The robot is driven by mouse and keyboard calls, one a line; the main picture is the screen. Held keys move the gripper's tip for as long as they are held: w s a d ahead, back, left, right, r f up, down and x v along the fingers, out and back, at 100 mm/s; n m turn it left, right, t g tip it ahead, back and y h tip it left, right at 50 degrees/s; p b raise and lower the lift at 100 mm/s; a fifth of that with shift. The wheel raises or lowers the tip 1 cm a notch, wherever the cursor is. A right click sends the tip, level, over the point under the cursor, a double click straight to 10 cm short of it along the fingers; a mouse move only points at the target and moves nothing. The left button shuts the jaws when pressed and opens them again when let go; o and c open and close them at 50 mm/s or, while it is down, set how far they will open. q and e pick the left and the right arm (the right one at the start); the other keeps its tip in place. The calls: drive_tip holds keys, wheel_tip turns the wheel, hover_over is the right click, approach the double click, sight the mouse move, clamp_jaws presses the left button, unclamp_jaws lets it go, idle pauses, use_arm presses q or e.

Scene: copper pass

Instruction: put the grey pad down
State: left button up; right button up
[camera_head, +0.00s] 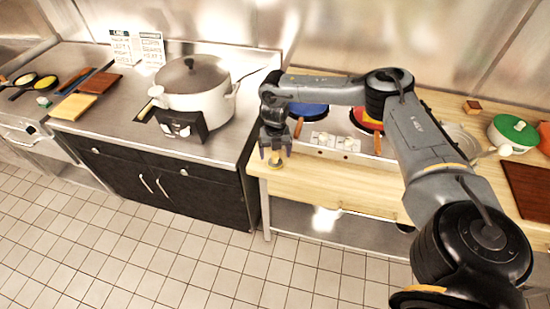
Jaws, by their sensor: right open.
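My right gripper (275,154) points down over the left front corner of the wooden counter (330,190). Its fingers are spread. A small round grey piece with some yellow on it (277,163) shows just below the fingertips, at the counter top. It may be the grey pad, but it is too small to be sure. I cannot tell whether the fingers touch it. My left gripper is out of view.
A stove with a blue pan (308,110) and a red pan (366,121) stands behind. A large white pot (193,88) sits on the steel counter at left. A green-lidded pot (514,130) and brown board (528,188) are at right. The wooden counter's front strip is clear.

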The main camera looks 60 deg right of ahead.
sight(275, 156)
wheel_tip(275, 156, up, 6)
drive_tip(key=shift+r, duration=0.25)
drive_tip(key=shift+r+p, duration=0.35)
drive_tip(key=shift+w+a+r, duration=0.15)
drive_tip(key=w+a+f+n+t+y, duration=0.15)
drive_tip(key=a+f, duration=0.25)
drive_tip(key=a, duration=0.5)
drive_tip(key=w+a+f+t, duration=0.1)
drive_tip(key=w+a+f, duration=0.15)
drive_tip(key=a, duration=0.55)
drive_tip(key=w+a+f+n+t, duration=0.1)
drive_tip(key=a+f, duration=0.3)
drive_tip(key=a, duration=0.5)
drive_tip(key=s+a+r+m+t+y, duration=0.1)
drive_tip(key=s+a+m+t+y, duration=0.15)
drive_tip(key=a, duration=0.85)
drive_tip(key=s+a+r+m+t+y, duration=0.15)
drive_tip(key=s+a+m, duration=0.25)
drive_tip(key=a, duration=0.8)
drive_tip(key=s+d+m+g+h, duration=0.4)
drive_tip(key=s+d+m+h, duration=0.1)
drive_tip(key=s+d+m, duration=1.2)
drive_tip(key=f+m, duration=0.1)
drive_tip(key=m, duration=0.1)
drive_tip(key=shift+s+d+m, duration=0.15)
drive_tip(key=shift+d+m, duration=0.1)
drive_tip(key=shift+m, duration=0.05)
